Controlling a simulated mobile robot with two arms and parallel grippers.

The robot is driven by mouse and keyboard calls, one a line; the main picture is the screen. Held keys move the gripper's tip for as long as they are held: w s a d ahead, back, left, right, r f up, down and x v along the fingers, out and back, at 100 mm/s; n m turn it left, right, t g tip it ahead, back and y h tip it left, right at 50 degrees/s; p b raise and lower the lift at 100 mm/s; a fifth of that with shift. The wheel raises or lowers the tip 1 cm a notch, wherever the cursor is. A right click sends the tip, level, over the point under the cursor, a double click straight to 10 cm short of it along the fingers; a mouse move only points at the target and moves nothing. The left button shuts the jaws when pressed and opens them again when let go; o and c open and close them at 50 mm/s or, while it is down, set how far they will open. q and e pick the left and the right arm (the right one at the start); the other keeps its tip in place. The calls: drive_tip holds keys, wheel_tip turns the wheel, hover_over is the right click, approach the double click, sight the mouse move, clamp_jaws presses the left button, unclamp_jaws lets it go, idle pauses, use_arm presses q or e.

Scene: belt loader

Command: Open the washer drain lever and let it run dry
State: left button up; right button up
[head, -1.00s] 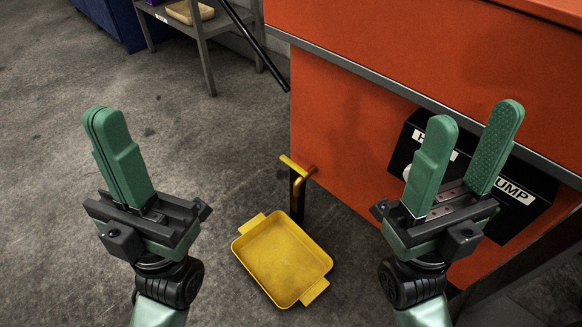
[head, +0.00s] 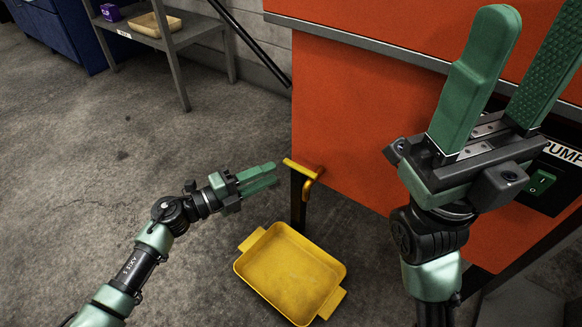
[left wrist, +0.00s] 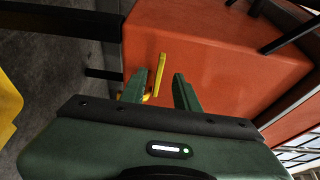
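The yellow drain lever (head: 303,169) sits on top of a dark upright pipe (head: 298,205) beside the orange washer (head: 345,130). My left gripper (head: 272,176) is open just left of the lever, pointing at it. In the left wrist view the lever (left wrist: 160,75) shows beyond and between the parted fingers (left wrist: 166,88), with no clear contact. The yellow drain tray (head: 243,272) lies on the floor below, and no water shows in it. My right gripper (head: 513,62) is open and empty in front of the washer.
A black panel with a green switch (head: 541,182) and a PUMP label is partly hidden behind my right gripper. A grey shelf (head: 170,40) with a tan tray (head: 140,22) and a purple box (head: 110,12) stands at the back left. The floor at left is clear.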

sight(289, 166)
use_arm(q)
drive_tip(key=b+x, duration=0.2)
drive_tip(key=x, duration=0.5)
drive_tip(key=shift+w+d+b, duration=0.1)
drive_tip(key=shift+d+b, duration=0.2)
drive_tip(key=shift+b, duration=0.05)
clamp_jaws()
idle(1.0)
